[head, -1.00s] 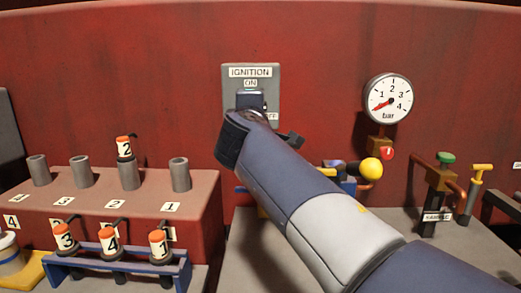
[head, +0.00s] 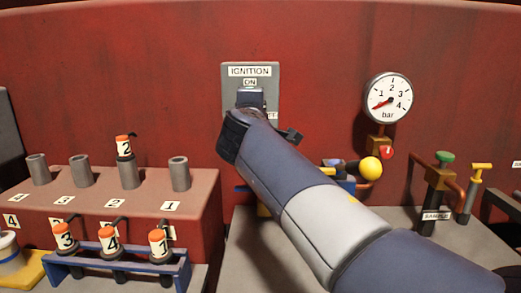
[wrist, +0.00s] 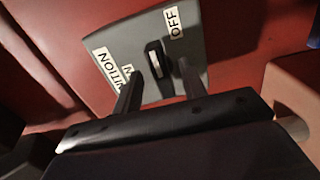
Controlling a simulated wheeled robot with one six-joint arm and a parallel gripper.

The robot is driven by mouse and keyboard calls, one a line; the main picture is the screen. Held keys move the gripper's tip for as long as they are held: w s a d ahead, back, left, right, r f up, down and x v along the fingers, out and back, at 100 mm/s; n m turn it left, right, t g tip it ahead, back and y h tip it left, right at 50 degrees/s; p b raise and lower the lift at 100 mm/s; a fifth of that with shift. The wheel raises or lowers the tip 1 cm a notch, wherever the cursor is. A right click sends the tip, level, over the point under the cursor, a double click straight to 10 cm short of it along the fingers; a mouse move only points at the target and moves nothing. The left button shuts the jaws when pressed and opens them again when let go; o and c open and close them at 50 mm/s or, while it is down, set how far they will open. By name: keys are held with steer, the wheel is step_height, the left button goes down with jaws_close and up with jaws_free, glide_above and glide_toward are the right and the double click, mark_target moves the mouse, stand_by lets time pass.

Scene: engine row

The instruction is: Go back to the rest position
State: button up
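The grey ignition panel (head: 269,88) is on the red wall in the head view, with an ON label above and an OFF label partly hidden by my arm. In the wrist view the panel (wrist: 110,58) shows its small dark switch (wrist: 155,58) between the ON and OFF labels. My gripper (wrist: 159,70) is open, its two dark fingers apart and pointing at the panel, one on each side of the switch in the picture. I cannot tell whether they touch it. In the head view my arm covers most of the gripper.
A pressure gauge (head: 388,97) and a yellow knob (head: 370,168) are right of my arm. A green-topped sample valve (head: 445,158) stands farther right. Numbered plugs sit in a blue rack (head: 122,262) at lower left, with plug 2 (head: 123,146) on a grey post behind.

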steer(key=s, duration=0.9)
steer(key=w+n+p, duration=0.6)
steer(key=w+p, duration=0.1)
steer(key=w, duration=0.4)
steer(key=shift+r, duration=0.3)
